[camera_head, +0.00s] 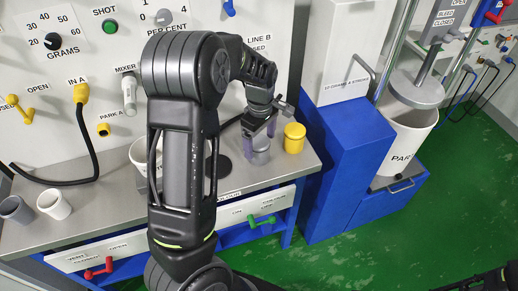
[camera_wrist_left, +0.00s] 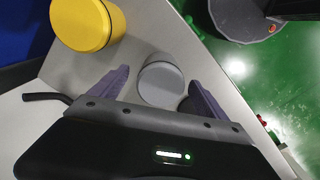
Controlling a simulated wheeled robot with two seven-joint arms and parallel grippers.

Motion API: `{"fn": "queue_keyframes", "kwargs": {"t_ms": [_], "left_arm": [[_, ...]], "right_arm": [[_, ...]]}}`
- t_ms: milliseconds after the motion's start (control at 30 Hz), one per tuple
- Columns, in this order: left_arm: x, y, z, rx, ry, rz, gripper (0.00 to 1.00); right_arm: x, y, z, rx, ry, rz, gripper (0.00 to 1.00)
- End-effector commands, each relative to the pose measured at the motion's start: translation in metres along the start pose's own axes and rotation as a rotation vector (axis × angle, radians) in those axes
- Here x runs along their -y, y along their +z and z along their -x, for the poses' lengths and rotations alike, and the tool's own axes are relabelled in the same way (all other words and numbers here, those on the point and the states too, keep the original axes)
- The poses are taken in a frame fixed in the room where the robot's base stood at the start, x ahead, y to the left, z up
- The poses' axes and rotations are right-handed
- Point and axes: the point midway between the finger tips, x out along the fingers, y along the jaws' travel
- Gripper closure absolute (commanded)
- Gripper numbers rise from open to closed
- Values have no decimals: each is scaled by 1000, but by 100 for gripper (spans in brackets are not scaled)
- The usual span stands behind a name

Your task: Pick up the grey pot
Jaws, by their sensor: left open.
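The grey pot (camera_head: 261,157) stands upright on the bench near its right end, left of the yellow pot (camera_head: 294,138). My left gripper (camera_head: 259,143) is over the grey pot, with its fingers pointing down on either side of it. In the left wrist view, the grey pot (camera_wrist_left: 160,84) shows its round lid between the two open fingers (camera_wrist_left: 160,78). Gaps show on both sides, so the fingers do not appear to grip it. The yellow pot (camera_wrist_left: 84,24) is beside the left finger there. My right gripper is not in view.
A grey cup (camera_head: 16,210) and a white cup (camera_head: 53,205) stand at the bench's left end. A white vessel (camera_head: 140,153) is partly hidden behind my left arm. A blue cabinet (camera_head: 345,165) rises right of the bench, beside a large white drum (camera_head: 408,140).

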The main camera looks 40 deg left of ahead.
Motion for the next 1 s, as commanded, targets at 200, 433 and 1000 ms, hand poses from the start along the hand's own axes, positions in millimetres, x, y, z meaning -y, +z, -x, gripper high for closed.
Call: {"fn": "queue_keyframes", "kwargs": {"t_ms": [200, 433, 1000], "left_arm": [[1, 0, -4, 0, -2, 0, 14], [2, -3, -35, 1, -4, 1, 14], [1, -3, -52, 0, 0, 0, 14]], "right_arm": [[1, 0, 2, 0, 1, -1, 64], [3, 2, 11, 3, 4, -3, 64], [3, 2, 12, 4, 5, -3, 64]]}}
